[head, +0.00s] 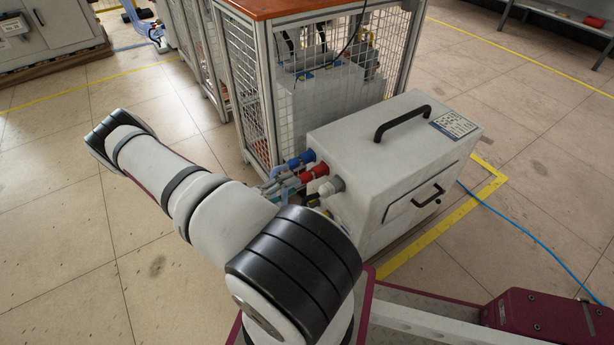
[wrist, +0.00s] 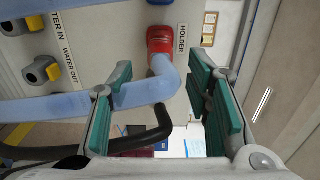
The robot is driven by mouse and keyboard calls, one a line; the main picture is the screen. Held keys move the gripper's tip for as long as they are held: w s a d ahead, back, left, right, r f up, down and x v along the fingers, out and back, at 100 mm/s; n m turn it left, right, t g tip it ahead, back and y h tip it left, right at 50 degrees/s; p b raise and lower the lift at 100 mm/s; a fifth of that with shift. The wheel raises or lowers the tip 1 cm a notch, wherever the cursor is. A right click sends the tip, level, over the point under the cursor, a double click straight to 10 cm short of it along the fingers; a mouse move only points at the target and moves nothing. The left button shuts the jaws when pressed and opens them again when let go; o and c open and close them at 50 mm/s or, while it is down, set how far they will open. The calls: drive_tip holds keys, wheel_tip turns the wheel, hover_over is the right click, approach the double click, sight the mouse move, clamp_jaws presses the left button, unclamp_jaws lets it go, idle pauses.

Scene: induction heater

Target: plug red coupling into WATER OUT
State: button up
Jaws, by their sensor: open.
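The red coupling (wrist: 162,38) sits in the panel by the HOLDER label in the wrist view, with a pale blue hose (wrist: 135,93) curving from it to the left. A red fitting (head: 314,172) also shows on the white box in the head view. The WATER OUT port (wrist: 40,70), dark with a yellow tab, looks empty on the left of the wrist view. My gripper (wrist: 160,75) is open; its teal-padded fingers stand on either side of the hose, just short of the red coupling. I cannot tell whether they touch the hose. In the head view my arm largely hides the gripper.
A second port with a yellow tab (wrist: 12,25) sits beside the WATER IN label. A black hose (wrist: 145,140) runs below the blue hose. In the head view, a blue fitting (head: 300,160) and a mesh cage (head: 240,85) stand close to the white box (head: 400,150). Floor at left is clear.

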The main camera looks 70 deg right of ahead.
sight(304, 179)
drive_tip(key=shift+x, duration=3.1)
clamp_jaws()
drive_tip(key=shift+w+a, duration=0.15)
drive_tip(key=shift+b+v, duration=0.5)
drive_tip(key=shift+v, duration=2.25)
drive_tip(key=shift+w+a, duration=0.1)
drive_tip(key=shift+w, duration=0.05)
